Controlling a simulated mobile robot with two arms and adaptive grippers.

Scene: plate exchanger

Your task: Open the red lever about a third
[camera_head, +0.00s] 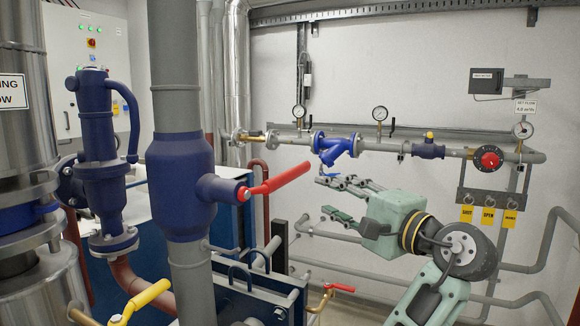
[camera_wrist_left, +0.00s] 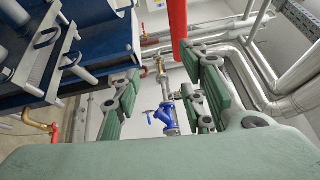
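The red lever (camera_head: 275,178) sticks out to the right and slightly up from the blue valve body (camera_head: 180,187) on the thick grey vertical pipe. My left gripper (camera_head: 327,196) is to the right of the lever's free end, its fingers pointing left. Its two fingers are spread, with nothing held between them, and a gap shows between them and the lever. In the left wrist view, the open fingers (camera_wrist_left: 160,85) stand left and right, and a red bar (camera_wrist_left: 179,28), likely the lever, comes down from the top near the right finger. My right gripper is not in view.
A yellow lever (camera_head: 140,302) and a small red-handled valve (camera_head: 340,288) sit low at the front. A blue strainer (camera_head: 335,148), gauges and a red knob (camera_head: 488,158) line the wall pipe behind. Grey pipes run below my gripper. Blue equipment (camera_head: 160,235) stands behind the thick pipe.

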